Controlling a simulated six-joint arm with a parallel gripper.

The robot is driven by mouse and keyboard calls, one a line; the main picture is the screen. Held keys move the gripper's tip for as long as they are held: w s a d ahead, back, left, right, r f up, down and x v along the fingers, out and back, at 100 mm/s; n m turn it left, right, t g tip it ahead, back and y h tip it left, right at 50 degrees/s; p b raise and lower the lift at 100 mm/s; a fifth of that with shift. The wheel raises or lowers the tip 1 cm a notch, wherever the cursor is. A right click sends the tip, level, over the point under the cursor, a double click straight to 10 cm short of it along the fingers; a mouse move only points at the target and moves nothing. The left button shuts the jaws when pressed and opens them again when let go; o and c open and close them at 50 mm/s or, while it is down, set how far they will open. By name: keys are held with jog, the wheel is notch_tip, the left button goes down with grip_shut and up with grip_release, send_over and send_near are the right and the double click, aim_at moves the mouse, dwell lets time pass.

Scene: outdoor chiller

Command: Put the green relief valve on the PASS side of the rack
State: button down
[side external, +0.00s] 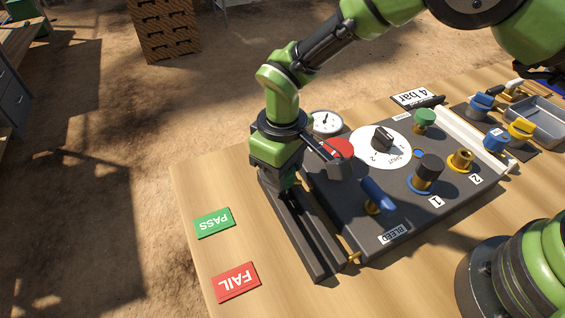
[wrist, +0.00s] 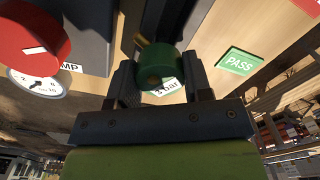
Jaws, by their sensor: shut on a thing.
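My gripper (side external: 283,182) is over the far end of the dark rack (side external: 312,245) in the side view. In the wrist view my gripper (wrist: 160,75) is shut on the green relief valve (wrist: 160,60), a green round body with a brass part. The valve is hidden behind my gripper in the side view. I cannot tell whether it touches the rack. The green PASS sign (side external: 215,222) lies on the table left of the rack and also shows in the wrist view (wrist: 238,62). The red FAIL sign (side external: 236,282) lies nearer the front.
Right of the rack is a dark test panel (side external: 330,195) with a red knob (side external: 340,149), a gauge (side external: 326,122), a blue handle (side external: 377,196) and a green knob (side external: 424,117). Blue and yellow valves (side external: 520,129) stand at the right by a grey tray (side external: 550,117).

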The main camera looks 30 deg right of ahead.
jog(key=shift+f, duration=0.3)
grip_release()
jog(key=shift+r, duration=3.55)
notch_tip(320, 180, up, 10)
jog(key=shift+d, duration=0.1)
